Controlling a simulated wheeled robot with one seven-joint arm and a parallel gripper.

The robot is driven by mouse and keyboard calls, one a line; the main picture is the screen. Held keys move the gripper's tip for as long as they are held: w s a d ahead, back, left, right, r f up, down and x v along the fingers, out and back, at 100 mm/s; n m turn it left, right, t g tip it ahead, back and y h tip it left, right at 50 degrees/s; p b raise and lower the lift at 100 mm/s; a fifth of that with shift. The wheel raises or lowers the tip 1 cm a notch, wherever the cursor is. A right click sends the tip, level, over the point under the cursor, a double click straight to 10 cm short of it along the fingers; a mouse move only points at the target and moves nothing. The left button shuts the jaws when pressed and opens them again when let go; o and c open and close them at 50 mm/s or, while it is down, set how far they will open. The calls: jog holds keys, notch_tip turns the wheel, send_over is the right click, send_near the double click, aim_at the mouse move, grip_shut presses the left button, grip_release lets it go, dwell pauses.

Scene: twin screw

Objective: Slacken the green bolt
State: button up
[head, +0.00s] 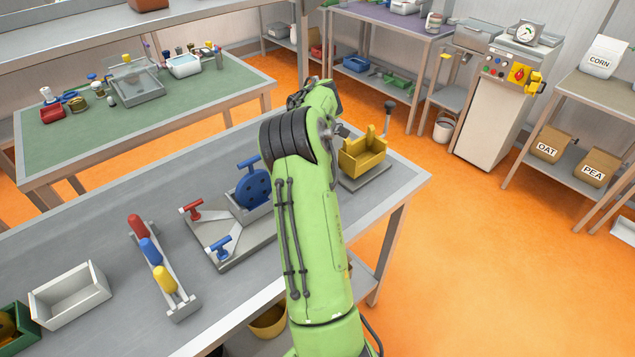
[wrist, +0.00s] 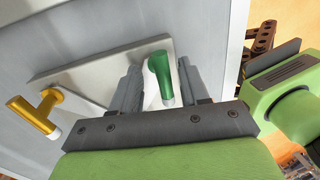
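The green bolt (wrist: 160,66) shows in the wrist view as a green handle with a pale tip, on a light grey plate (wrist: 92,72). My gripper (wrist: 158,72) is open, with one grey finger on each side of the green handle. Gaps show between the handle and both fingers, so I see no grip on it. A yellow T-handled bolt (wrist: 40,108) stands on the same plate to the left. In the head view my green arm hides the green bolt and the gripper.
In the head view, the bench carries a plate (head: 229,257) with a red T-handle (head: 192,209), a blue T-handle (head: 219,247) and a blue disc (head: 254,187). A rack (head: 181,308) of coloured handles, a white box (head: 70,293) and a yellow fixture (head: 362,156) stand nearby.

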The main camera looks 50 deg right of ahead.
notch_tip(320, 180, up, 16)
jog(key=w+p, duration=0.2)
jog(key=p, duration=0.6)
jog(key=shift+w+d+f, duration=0.25)
jog(key=shift+w+d, duration=0.1)
jog(key=shift+w, duration=0.05)
